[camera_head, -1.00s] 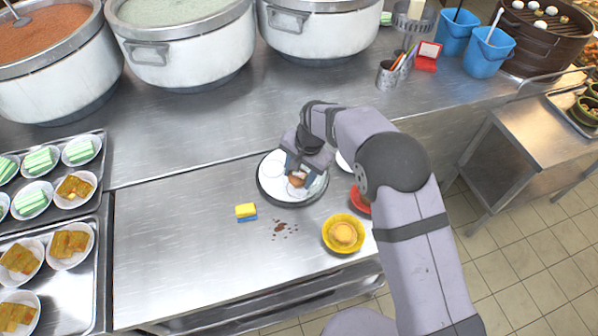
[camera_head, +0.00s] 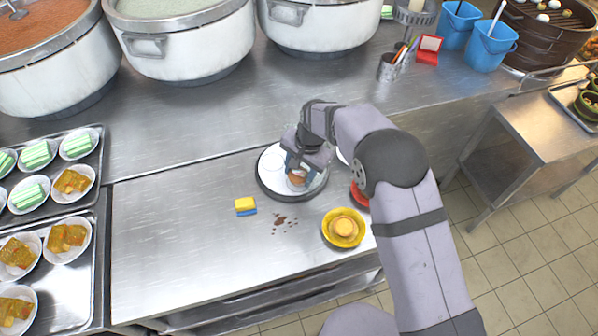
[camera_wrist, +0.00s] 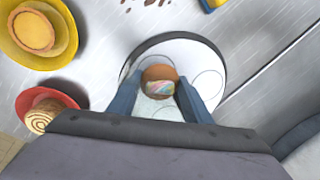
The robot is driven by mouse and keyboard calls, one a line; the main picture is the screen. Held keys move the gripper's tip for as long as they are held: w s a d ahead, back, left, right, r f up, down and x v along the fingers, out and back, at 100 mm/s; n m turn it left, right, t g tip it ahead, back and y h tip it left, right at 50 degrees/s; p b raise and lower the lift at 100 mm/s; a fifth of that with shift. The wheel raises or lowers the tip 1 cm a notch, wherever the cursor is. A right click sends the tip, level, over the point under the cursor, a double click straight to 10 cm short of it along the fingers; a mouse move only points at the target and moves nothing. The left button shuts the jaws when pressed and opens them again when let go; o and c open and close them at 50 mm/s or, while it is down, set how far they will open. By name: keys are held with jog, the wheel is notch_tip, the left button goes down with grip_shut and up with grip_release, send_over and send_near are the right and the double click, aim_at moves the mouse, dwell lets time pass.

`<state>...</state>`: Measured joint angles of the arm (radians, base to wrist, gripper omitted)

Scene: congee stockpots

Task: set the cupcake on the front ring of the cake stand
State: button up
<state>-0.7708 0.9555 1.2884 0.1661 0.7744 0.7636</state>
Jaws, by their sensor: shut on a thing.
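The cupcake (camera_head: 297,179) has a brown case; its multicoloured top (camera_wrist: 160,88) shows in the wrist view. My gripper (camera_wrist: 160,84) is shut on it, one blue finger on each side. In the head view my gripper (camera_head: 299,170) holds it over the front part of the cake stand (camera_head: 268,181), a round white plate with a dark rim and ring outlines. The stand also shows in the wrist view (camera_wrist: 190,55). The cupcake covers the front ring area. I cannot tell whether its base touches the plate.
A yellow dish with a pastry (camera_head: 343,228) and a red dish (camera_head: 360,196) stand close to the stand's right. A yellow-and-blue sponge (camera_head: 246,206) and brown crumbs (camera_head: 281,221) lie in front left. Large stockpots (camera_head: 184,50) line the back. Trays of food (camera_head: 62,290) stand left.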

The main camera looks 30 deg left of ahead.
jog(key=shift+f, duration=0.35)
jog(key=o, duration=1.1)
jog(key=shift+c, duration=0.2)
jog(key=shift+o, duration=0.4)
jog(key=shift+d, duration=0.1)
jog(key=shift+s, duration=0.1)
jog(key=shift+c, duration=1.4)
jog(key=shift+r, duration=0.25)
jog(key=shift+r, duration=0.15)
jog(key=shift+d+r+p, duration=0.2)
jog(key=shift+r+p, duration=0.6)
jog(key=shift+r, duration=0.25)
jog(key=shift+d+r+p, duration=0.15)
jog(key=shift+r+p, duration=0.65)
jog(key=shift+r, duration=0.25)
